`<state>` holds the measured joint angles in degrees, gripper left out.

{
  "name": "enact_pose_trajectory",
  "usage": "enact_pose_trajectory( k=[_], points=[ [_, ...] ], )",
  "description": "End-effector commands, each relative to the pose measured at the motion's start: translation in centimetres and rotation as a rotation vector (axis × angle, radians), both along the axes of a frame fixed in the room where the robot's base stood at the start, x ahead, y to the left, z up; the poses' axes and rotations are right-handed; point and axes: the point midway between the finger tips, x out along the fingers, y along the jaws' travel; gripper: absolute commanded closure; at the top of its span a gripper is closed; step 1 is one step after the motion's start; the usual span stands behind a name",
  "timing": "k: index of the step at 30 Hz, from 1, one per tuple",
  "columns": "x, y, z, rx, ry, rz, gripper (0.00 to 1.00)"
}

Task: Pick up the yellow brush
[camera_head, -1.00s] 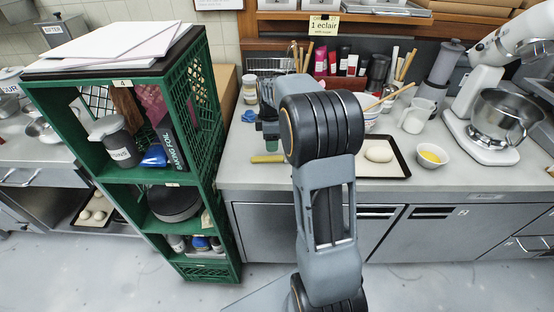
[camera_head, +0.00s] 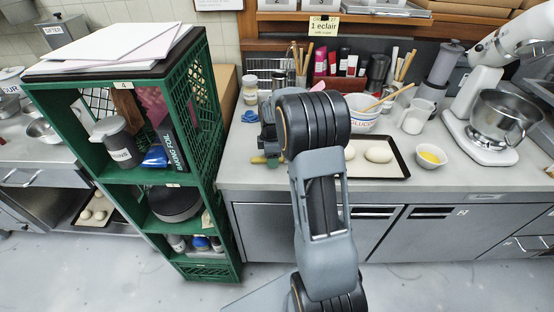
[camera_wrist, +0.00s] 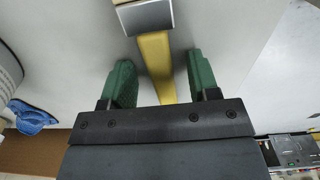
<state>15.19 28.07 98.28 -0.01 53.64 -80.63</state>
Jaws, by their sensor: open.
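The yellow brush lies on the grey counter. My gripper (camera_wrist: 161,75) is open, with a gap on each side of the handle. In the head view my gripper (camera_head: 272,158) is low over the counter, and only the left end of the yellow handle (camera_head: 258,160) shows beside it. My arm hides the rest of the brush.
A green shelf crate (camera_head: 205,150) stands close on the left. A blue cloth (camera_head: 250,116) lies behind my gripper. A dark-rimmed tray (camera_head: 392,172) with dough is to the right, near a bowl of yellow liquid (camera_head: 431,156).

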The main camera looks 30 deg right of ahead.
Motion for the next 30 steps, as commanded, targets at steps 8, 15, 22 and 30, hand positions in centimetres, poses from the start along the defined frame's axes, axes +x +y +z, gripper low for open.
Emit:
enact_pose_trajectory(
  k=[8, 15, 22, 30],
  points=[
    [0.0, 0.0, 0.0, 0.000, 0.000, 0.000, 0.66],
    [0.0, 0.0, 0.1, 0.000, 0.000, 0.000, 0.89],
    [0.0, 0.0, 0.1, 0.000, 0.000, 0.000, 0.92],
    [0.1, 0.0, 1.5, 0.000, -0.003, 0.000, 0.92]
  ],
)
